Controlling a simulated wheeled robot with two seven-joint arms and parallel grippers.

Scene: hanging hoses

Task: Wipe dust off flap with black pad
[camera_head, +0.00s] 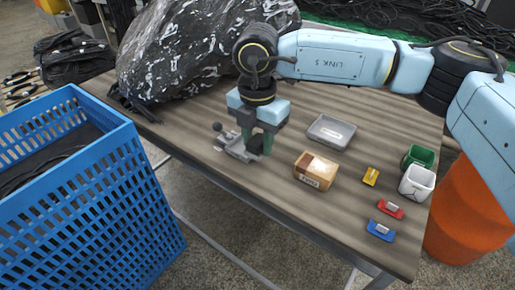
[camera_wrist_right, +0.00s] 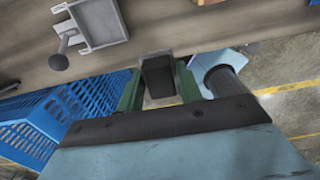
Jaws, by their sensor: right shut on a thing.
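My right gripper (camera_head: 262,143) is over the near edge of the wooden table, pointing down. Its green fingers are shut on a black pad (camera_head: 254,145). In the right wrist view the black pad (camera_wrist_right: 157,76) sits between both fingertips. A grey metal fixture with a shallow rimmed plate, which looks like the flap (camera_head: 238,152), lies just left of the gripper. It has a dark ball knob (camera_head: 217,127). The flap (camera_wrist_right: 98,22) also shows in the wrist view, apart from the pad there. I cannot make out dust on it. My left gripper is not in view.
A grey tray (camera_head: 322,142), cardboard box (camera_head: 316,172), yellow (camera_head: 370,176), red (camera_head: 390,209) and blue (camera_head: 381,230) handled pieces, and green (camera_head: 418,156) and white (camera_head: 417,183) bins stand to the right. A black plastic-wrapped bulk (camera_head: 190,50) is behind; a blue crate (camera_head: 80,200) is left.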

